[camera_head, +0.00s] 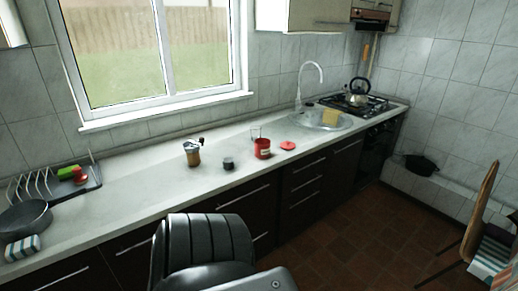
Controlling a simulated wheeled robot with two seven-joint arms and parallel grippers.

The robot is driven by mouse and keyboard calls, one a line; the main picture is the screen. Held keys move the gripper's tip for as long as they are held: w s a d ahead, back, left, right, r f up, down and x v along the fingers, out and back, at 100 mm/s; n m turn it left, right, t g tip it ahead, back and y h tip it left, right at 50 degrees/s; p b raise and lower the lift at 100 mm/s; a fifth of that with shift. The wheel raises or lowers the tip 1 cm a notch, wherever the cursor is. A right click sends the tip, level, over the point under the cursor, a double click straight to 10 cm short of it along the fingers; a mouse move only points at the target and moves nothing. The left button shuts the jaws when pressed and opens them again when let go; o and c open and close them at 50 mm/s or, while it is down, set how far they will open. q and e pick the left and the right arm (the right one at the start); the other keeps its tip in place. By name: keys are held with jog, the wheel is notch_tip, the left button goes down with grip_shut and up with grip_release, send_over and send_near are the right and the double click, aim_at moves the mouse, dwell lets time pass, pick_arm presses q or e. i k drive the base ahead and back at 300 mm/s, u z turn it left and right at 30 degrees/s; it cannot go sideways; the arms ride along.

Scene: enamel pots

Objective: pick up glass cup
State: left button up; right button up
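A clear glass cup (255,132) stands on the pale kitchen counter. It is small and faint, with its lower part close behind a red container (262,150). I cannot tell whether the two touch. Neither my left nor my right gripper shows in the head view. Only dark and grey parts that look like my own body show at the bottom middle, in front of the counter.
Near the cup are a small dark cup (228,164), a coffee grinder (193,153) and a red lid (288,145). The sink (318,122) lies to the right. A dish rack and pan (24,219) fill the left end. The counter left of the grinder is clear.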

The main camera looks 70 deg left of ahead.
aim_at(228, 163)
jog(key=u, duration=0.15)
jog(key=i, duration=1.65)
jog(key=u, duration=1.45)
jog(key=i, duration=0.9)
jog(key=u, duration=1.1)
